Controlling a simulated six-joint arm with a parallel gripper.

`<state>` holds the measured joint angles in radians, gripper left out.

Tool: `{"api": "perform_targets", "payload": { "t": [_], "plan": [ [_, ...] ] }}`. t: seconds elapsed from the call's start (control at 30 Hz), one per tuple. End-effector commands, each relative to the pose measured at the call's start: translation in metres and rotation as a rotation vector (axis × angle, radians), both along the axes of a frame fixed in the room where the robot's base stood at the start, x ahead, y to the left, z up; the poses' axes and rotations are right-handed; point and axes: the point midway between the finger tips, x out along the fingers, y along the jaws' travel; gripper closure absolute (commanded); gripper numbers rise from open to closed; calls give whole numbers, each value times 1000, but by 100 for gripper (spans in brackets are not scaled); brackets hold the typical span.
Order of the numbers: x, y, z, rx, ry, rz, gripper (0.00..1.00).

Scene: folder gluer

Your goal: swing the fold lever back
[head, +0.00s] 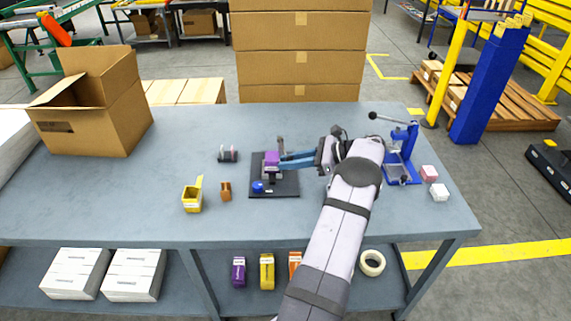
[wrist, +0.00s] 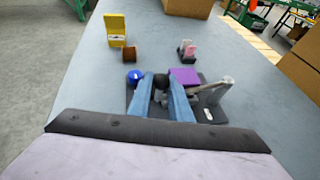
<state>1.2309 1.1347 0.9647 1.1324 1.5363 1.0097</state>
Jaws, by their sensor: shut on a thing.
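The folder gluer has a dark base plate (head: 285,187) on the table, with a purple block (head: 271,158) on it and a blue knob (head: 258,187) at its near left corner. The wrist view shows the purple block (wrist: 184,75) and blue knob (wrist: 135,76) ahead of the fingers. My gripper (head: 284,163) reaches in from the right, low over the plate. In the wrist view its blue fingers (wrist: 162,90) are shut on the black knob of the fold lever (wrist: 160,81). The fingers hide part of the lever. A grey upright piece (head: 281,143) stands behind.
A blue press (head: 403,155) with a black-knobbed handle stands right of my arm. A yellow holder (head: 192,198), a brown piece (head: 226,191) and a small dark stand (head: 228,155) lie left of the plate. An open carton (head: 100,110) stands far left. The table's left middle is clear.

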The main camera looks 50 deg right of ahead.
Motion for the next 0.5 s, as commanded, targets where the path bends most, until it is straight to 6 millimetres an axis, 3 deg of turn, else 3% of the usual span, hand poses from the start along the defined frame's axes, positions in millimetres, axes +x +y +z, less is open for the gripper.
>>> {"api": "perform_targets", "payload": {
  "t": [0.5],
  "plan": [
    [-6,-9,-1,2,-1,78,100]
  ]
}}
